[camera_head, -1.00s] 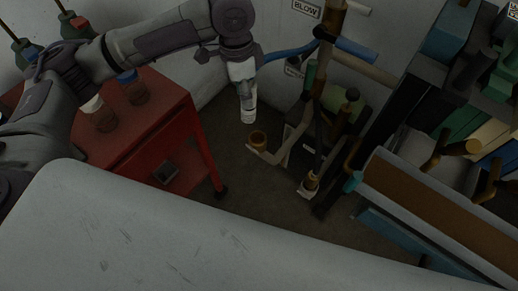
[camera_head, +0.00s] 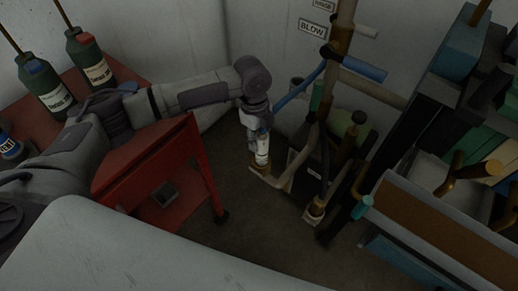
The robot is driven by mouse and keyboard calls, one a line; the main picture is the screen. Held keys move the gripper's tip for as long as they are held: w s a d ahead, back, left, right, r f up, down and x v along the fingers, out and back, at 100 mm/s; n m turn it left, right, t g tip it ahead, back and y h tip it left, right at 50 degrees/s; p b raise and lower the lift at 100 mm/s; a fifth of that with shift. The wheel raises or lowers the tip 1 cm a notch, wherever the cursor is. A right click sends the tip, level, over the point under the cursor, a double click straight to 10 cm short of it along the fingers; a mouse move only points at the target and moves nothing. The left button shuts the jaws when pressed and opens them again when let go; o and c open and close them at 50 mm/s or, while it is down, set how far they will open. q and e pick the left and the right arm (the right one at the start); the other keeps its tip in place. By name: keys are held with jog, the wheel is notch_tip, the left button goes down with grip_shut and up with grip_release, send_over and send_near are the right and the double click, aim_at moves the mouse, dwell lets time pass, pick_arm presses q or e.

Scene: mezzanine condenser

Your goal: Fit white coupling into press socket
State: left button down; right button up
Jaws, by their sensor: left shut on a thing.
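The white coupling (camera_head: 262,150) is a pale, upright cylinder near the middle of the view. My left gripper (camera_head: 258,133) is above it, shut on its upper part. The press socket (camera_head: 257,169), a brass-coloured cup on the end of a pale pipe, is right under the coupling. The coupling's lower end meets the socket's mouth in the picture; I cannot tell how deep it sits, as the coupling covers the opening. My right gripper is not in view.
A red cart (camera_head: 160,172) stands to the left, with green bottles (camera_head: 45,85) on its top. Pipes and a blue hose (camera_head: 300,87) crowd close to the right of the gripper. A brown-topped trough (camera_head: 440,230) is at right. Some floor (camera_head: 260,225) is clear.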

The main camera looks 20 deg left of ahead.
aim_at(259, 149)
pick_arm(q)
notch_tip(259, 149, down, 4)
jog(key=shift+r, duration=0.1)
jog(key=shift+f, duration=0.2)
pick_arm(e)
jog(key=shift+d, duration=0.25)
pick_arm(q)
jog(key=shift+f, duration=0.15)
jog(key=c, duration=0.7)
grip_release()
jog(key=r, duration=0.8)
jog(key=a+r, duration=0.1)
jog(key=r, duration=0.3)
jog(key=shift+w+r, duration=0.15)
jog(key=shift+w, duration=0.1)
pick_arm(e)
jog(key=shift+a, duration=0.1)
